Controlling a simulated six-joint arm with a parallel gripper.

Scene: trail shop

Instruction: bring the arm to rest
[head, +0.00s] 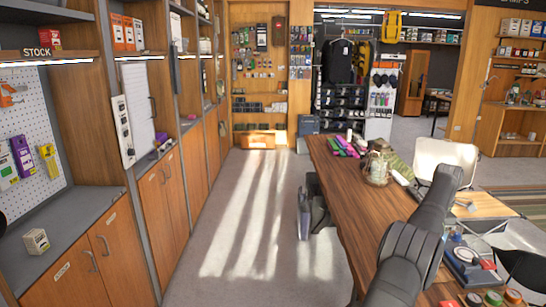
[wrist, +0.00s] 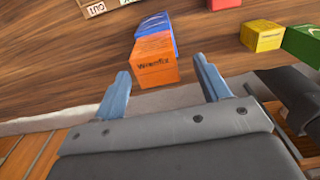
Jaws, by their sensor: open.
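My gripper (wrist: 161,68) shows in the wrist view with its two blue-grey fingers spread apart. No object is held between them. An orange box (wrist: 155,69) with dark lettering shows just beyond the gap between the fingertips, on a wood-grain surface. I cannot tell how far it is from the fingers. My dark grey arm (head: 408,252) rises over the right side of the wooden table (head: 345,200) in the head view. I cannot clearly make out the gripper there.
A blue box (wrist: 155,24) stands behind the orange one. A yellow box (wrist: 262,35) and a green box (wrist: 303,43) lie at the right. The floor aisle (head: 250,220) is clear.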

